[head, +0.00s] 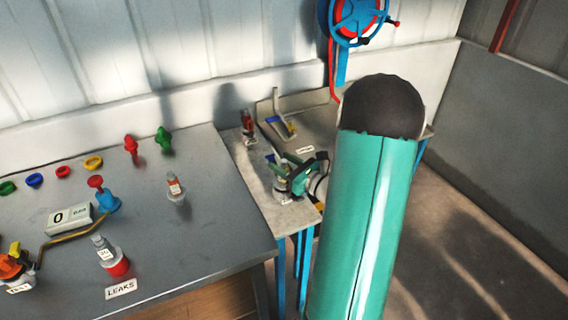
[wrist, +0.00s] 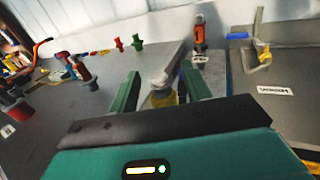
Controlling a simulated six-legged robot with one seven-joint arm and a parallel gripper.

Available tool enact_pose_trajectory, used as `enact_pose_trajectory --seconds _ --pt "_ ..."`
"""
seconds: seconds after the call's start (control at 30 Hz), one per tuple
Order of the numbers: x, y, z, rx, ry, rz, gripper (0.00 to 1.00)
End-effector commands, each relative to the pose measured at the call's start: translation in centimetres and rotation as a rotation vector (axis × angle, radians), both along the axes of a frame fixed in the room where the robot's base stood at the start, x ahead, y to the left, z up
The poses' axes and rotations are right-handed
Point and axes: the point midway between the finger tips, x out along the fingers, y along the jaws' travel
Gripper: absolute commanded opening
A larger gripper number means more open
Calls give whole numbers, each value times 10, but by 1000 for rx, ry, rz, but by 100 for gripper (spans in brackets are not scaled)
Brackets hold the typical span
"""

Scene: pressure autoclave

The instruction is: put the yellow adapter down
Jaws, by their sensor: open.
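The yellow adapter (wrist: 162,97) shows in the wrist view as a yellow band low between my fingers, with a grey metal part rising behind it. My gripper (wrist: 161,84) is open, with one green finger on each side of the adapter. I cannot tell whether either finger touches it. In the head view my gripper (head: 300,172) is low over the small side table (head: 292,218). My green arm link covers part of that table, and the adapter cannot be made out clearly there.
A red fitting (head: 249,126) stands at the back of the side table, beside an angled holder (head: 281,126) with blue and yellow parts. The larger grey table (head: 220,240) to the left holds coloured rings, plugs and labelled fittings. A blue wheel (head: 355,18) hangs on the wall.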

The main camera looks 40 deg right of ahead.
Motion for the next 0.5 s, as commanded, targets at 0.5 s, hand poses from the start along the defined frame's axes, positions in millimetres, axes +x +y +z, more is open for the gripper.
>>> enact_pose_trajectory --seconds 0.5 --pt "-75 -8 3 0 1 -5 48"
